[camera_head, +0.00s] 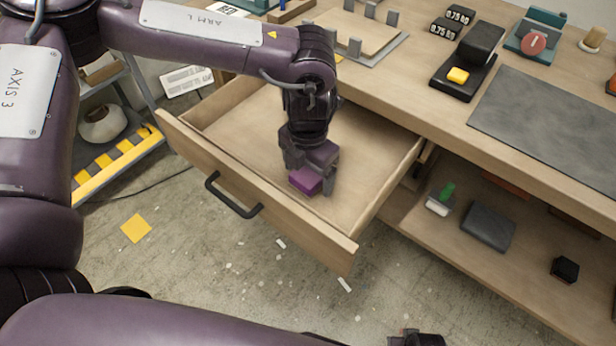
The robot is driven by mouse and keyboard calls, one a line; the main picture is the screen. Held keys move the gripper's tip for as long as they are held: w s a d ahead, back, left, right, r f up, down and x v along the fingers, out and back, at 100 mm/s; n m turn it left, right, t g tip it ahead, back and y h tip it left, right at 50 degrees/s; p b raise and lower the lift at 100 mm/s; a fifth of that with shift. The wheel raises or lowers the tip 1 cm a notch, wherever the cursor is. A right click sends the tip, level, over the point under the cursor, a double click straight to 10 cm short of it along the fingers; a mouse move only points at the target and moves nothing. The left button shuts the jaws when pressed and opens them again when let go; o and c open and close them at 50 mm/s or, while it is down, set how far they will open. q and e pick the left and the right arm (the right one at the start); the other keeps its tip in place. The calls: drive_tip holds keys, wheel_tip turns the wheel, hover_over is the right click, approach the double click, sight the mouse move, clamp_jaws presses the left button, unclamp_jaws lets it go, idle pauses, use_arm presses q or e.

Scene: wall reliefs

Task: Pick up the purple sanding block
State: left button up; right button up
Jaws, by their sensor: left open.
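The purple sanding block (305,181) lies inside the open wooden drawer (232,134). My left gripper (311,176) reaches down into the drawer with its jaws open. Its fingers are on either side of the block, and part of the block is hidden by the gripper. I cannot tell whether the fingers touch it. At the bottom edge, a cut-off dark part (416,339) looks like my right gripper; its jaws cannot be made out.
The drawer has raised walls and a black handle (232,195). The workbench above holds a dark mat (545,118), a black device with a yellow button (458,75) and a pegged board. A lower shelf (455,232) holds a dark flat box (487,226) and a brush.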

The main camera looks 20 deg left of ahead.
sight(309, 173)
use_arm(q)
drive_tip(key=shift+f, duration=0.35)
drive_tip(key=c, duration=1.1)
use_arm(e)
drive_tip(key=shift+r, duration=0.1)
